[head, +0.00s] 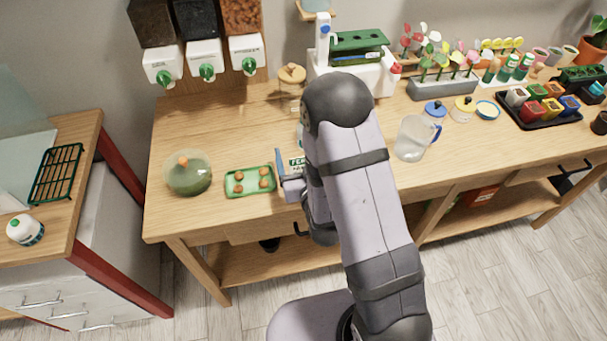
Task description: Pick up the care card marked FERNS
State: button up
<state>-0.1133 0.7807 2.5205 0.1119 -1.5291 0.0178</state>
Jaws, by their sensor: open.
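The care card (297,162), white with green print, is on the wooden table. Only its left end shows, with the first letters of a word that looks like FERNS; my arm hides the rest. My gripper (281,166) is open beside the visible left end of the card, low near the table top. One finger shows as a thin blue-grey piece to the left of the card; the other finger is hidden. I cannot tell whether the gripper touches the card or whether the card lies flat.
A green tray (235,190) with several small brown balls lies just left of my gripper. A clear jug (414,138) with a blue handle stands right of my arm. Wood between the tray and the back wall is mostly clear.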

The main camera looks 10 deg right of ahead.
jog(key=c, duration=1.1)
jog(key=shift+r, duration=0.1)
jog(key=shift+w+r, duration=0.1)
jog(key=shift+r, duration=0.75)
notch_tip(320, 180, up, 8)
jog(key=p, duration=0.7)
jog(key=shift+r, duration=0.1)
